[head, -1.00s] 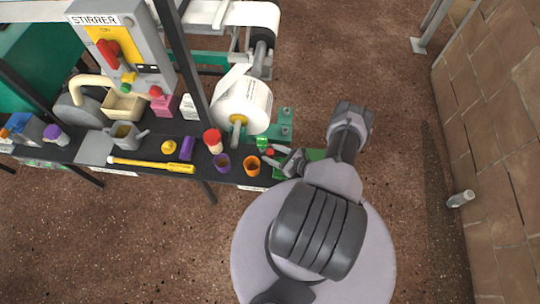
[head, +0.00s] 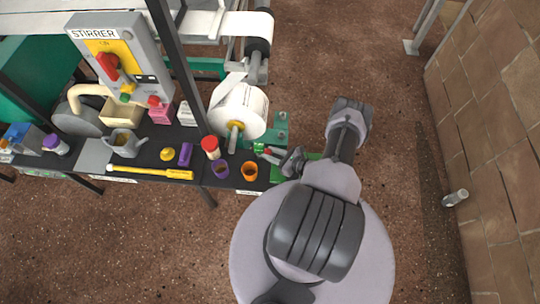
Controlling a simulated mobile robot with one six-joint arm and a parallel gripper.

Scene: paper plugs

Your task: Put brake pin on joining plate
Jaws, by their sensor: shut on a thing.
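My gripper (head: 273,155) is at the right end of the black bench, right of the paper roll's yellow-ended shaft. It is shut on a small piece with a red part (head: 267,151), which seems to be the brake pin; the fingers hide most of it. A small green part (head: 258,147) is just left of the fingertips; I cannot tell if they touch. A flat grey plate (head: 93,156) lies on the bench at left, and a green bracket (head: 282,128) is behind the gripper. I cannot tell which is the joining plate.
An orange cup (head: 249,171), a purple cup (head: 221,169) and a red-capped container (head: 211,147) stand left of my gripper. The paper roll (head: 239,108) is behind them. A yellow tool (head: 150,172) lies along the bench's front edge.

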